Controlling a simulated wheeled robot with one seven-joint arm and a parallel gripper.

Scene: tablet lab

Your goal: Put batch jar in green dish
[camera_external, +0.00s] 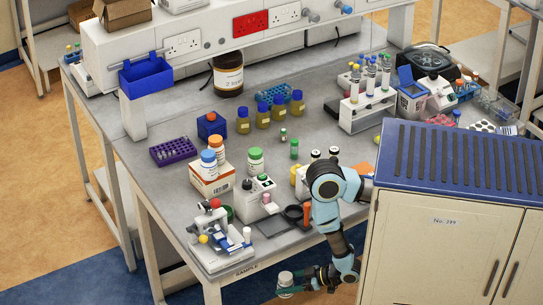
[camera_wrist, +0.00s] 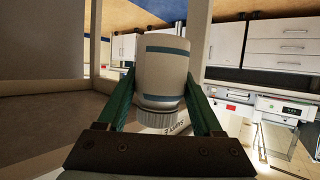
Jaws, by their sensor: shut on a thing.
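My gripper (camera_external: 290,285) is low in front of the bench's front edge, below the bench top. It is shut on a white jar (camera_wrist: 163,70) with blue bands and a ribbed pale lid. I take this for the batch jar; no readable label shows. The jar (camera_external: 286,279) also shows in the external view, held clear of the bench. In the wrist view, green fingers press its two sides, and its lid points to the bottom of the picture. A green round thing (camera_external: 227,213), perhaps the green dish, is mostly hidden behind the small microscope on the bench.
The small microscope (camera_external: 212,236) stands at the bench's near corner. Beside it are a dark flat pad (camera_external: 272,227), a black round dish (camera_external: 293,213) and a white device (camera_external: 256,197). A cream cabinet (camera_external: 445,235) with a blue top stands right of my arm.

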